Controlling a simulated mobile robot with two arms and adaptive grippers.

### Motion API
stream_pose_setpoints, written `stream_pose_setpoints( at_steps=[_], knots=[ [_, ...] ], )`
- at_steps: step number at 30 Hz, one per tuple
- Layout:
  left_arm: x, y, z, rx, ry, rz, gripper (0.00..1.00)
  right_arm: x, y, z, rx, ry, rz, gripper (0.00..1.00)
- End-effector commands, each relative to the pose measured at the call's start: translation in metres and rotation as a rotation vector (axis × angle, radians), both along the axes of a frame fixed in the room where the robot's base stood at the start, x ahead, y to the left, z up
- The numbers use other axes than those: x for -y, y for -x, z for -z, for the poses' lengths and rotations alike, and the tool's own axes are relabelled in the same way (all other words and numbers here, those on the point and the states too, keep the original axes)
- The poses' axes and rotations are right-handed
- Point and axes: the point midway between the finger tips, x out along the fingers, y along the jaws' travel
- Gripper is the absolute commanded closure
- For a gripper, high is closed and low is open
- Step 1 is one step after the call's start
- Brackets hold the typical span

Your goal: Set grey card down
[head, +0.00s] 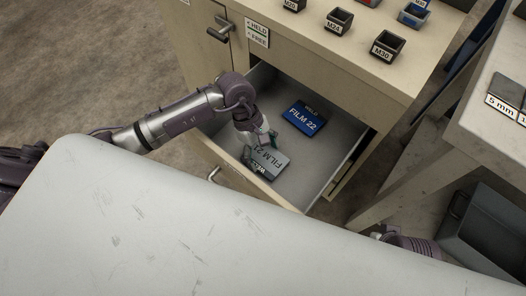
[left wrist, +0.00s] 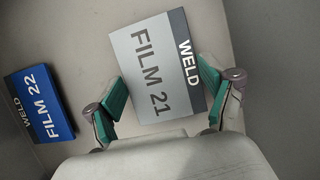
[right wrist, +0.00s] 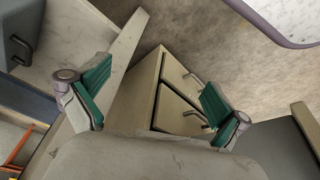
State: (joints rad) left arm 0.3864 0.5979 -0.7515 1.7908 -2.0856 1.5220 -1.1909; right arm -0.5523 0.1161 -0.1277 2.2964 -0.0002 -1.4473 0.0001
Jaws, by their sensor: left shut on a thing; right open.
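The grey card (head: 266,161), marked FILM 21 and WELD, is inside the open drawer (head: 323,157). It also shows in the left wrist view (left wrist: 152,68), lying between the green finger pads. My left gripper (head: 258,142) reaches down into the drawer and is shut on the card's two side edges (left wrist: 160,90). I cannot tell whether the card touches the drawer floor. A blue card (head: 303,118), marked FILM 22, lies flat farther back in the drawer, apart from the grey card. My right gripper (right wrist: 152,95) is open and empty, away from the drawer.
The cabinet top (head: 340,62) holds several small labelled bins (head: 387,45). A white panel (head: 150,215) covers the lower left of the head view. A bench (head: 480,130) with a grey bin (head: 485,230) below stands at right. Bare drawer floor surrounds the cards.

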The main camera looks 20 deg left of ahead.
Motion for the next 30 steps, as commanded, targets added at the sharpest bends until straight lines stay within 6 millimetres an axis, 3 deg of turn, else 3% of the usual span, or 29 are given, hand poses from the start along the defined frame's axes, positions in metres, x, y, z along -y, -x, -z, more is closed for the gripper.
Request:
stream_pose_setpoints(
  at_steps=[6,7,9,23,30],
  knots=[
    [0.000,0.000,0.002,0.000,0.000,0.000,0.58,0.000,0.000,-0.007,0.008,-0.001,0.001,0.00],
    [0.000,0.000,0.002,0.000,0.000,0.000,0.13,0.000,0.000,-0.008,0.009,-0.001,0.001,0.00],
    [0.000,0.000,0.002,0.000,0.000,0.000,0.01,0.000,0.000,-0.008,0.009,-0.001,0.001,0.00],
    [0.000,0.000,-0.001,0.000,0.000,0.000,0.00,0.000,0.000,-0.008,0.010,-0.001,0.001,0.00],
    [-0.016,-0.008,-0.043,0.006,-0.002,0.000,0.00,-0.001,-0.003,0.024,-0.016,0.001,-0.003,0.00]
  ],
)
